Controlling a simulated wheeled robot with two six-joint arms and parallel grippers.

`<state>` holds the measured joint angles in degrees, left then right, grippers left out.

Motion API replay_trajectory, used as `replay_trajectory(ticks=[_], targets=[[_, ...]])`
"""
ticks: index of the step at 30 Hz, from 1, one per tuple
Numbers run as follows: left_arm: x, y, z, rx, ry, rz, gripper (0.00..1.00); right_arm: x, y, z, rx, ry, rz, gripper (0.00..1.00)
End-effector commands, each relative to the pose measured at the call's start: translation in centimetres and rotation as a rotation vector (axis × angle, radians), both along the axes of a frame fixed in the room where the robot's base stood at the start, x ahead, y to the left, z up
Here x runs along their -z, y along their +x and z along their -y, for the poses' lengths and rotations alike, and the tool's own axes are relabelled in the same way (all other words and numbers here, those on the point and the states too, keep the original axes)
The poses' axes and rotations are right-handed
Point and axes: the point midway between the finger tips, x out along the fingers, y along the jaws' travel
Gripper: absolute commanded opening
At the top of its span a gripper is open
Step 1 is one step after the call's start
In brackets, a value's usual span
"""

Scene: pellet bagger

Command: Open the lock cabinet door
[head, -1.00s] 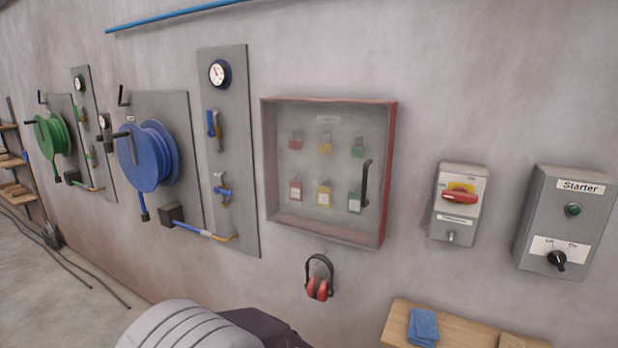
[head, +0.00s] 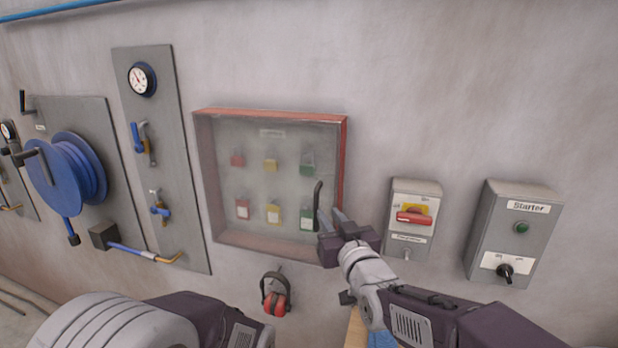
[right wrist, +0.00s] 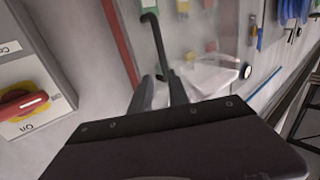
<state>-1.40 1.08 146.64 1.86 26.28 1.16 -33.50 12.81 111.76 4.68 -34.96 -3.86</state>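The lock cabinet (head: 228,246) is a shallow wall box with a red frame and a clear door, which is shut. Several padlocks in red, yellow and green show behind the door. The black door handle (head: 318,205) stands upright near the door's right edge. My right gripper (head: 332,217) is open, its fingertips close to the handle's lower part at the right. In the right wrist view the handle (right wrist: 156,42) runs down toward the space between the fingers; I cannot tell whether they touch it. My left gripper is not in view; only my left arm shows at the bottom.
A grey isolator box (head: 425,190) with a red switch is just right of my right gripper. The starter box (head: 535,217) is further right. Red ear defenders (head: 275,302) hang below the cabinet. A blue hose reel (head: 66,172) is at left.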

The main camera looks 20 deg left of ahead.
Motion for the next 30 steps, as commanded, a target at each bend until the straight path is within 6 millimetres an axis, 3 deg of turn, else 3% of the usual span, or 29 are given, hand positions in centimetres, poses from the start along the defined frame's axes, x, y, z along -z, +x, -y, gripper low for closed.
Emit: replay_trajectory(ticks=[3,7,15,21,30], targets=[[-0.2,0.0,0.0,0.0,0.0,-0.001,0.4,-0.1,-0.7,-1.0,-0.021,-0.002,-0.003,0.21],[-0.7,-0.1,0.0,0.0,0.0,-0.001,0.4,-0.2,0.1,-1.3,-0.019,-0.003,-0.004,0.21],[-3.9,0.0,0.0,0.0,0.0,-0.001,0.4,-0.4,4.8,-4.1,-0.018,-0.004,-0.006,0.21],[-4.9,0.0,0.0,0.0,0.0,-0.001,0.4,-0.1,6.9,-5.4,-0.017,-0.003,-0.005,0.21],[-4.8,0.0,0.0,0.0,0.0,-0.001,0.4,0.1,7.2,-5.5,-0.017,-0.003,-0.004,0.21]])
